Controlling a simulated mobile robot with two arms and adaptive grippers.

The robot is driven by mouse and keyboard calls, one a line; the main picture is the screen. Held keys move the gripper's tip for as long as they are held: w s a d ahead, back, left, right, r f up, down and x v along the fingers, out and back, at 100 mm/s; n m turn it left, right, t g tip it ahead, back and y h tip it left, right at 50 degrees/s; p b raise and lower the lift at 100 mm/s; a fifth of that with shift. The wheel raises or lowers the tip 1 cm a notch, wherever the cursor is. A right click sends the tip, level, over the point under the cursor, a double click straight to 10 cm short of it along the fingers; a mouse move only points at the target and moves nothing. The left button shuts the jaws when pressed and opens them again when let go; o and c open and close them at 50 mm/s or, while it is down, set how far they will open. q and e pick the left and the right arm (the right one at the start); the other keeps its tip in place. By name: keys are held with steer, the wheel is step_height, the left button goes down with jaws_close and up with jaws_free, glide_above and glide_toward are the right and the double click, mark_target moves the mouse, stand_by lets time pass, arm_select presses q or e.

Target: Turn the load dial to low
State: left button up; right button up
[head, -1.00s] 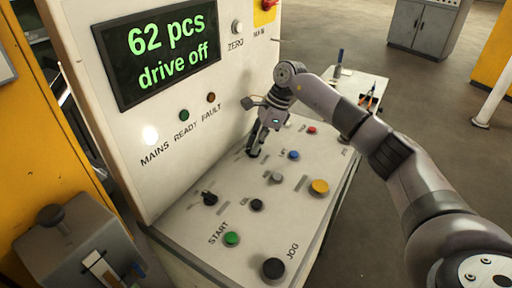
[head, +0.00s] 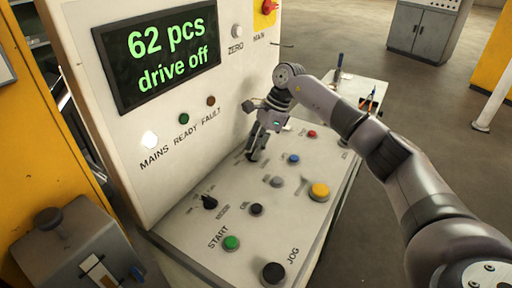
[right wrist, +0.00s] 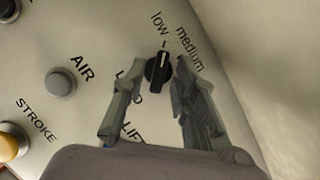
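The load dial (right wrist: 158,72) is a small black knob with a pale pointer line on the sloping console. In the right wrist view the labels "low" and "medium" are beyond it; its line points towards a tick near "low", but I cannot tell the exact setting. My right gripper (right wrist: 157,74) is open, with one finger on each side of the dial and a visible gap to each. In the head view my right gripper (head: 254,155) reaches down to the console's back edge and hides the dial. My left gripper is not in view.
The upright panel with the display (head: 160,55) stands close beside my right gripper. A black mode knob (head: 209,202), a green start button (head: 231,242), a blue button (head: 293,159) and a yellow button (head: 319,191) are on the console. A small table (head: 362,88) stands behind.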

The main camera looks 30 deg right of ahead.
stand_by(0.3)
steer(key=v, duration=1.2)
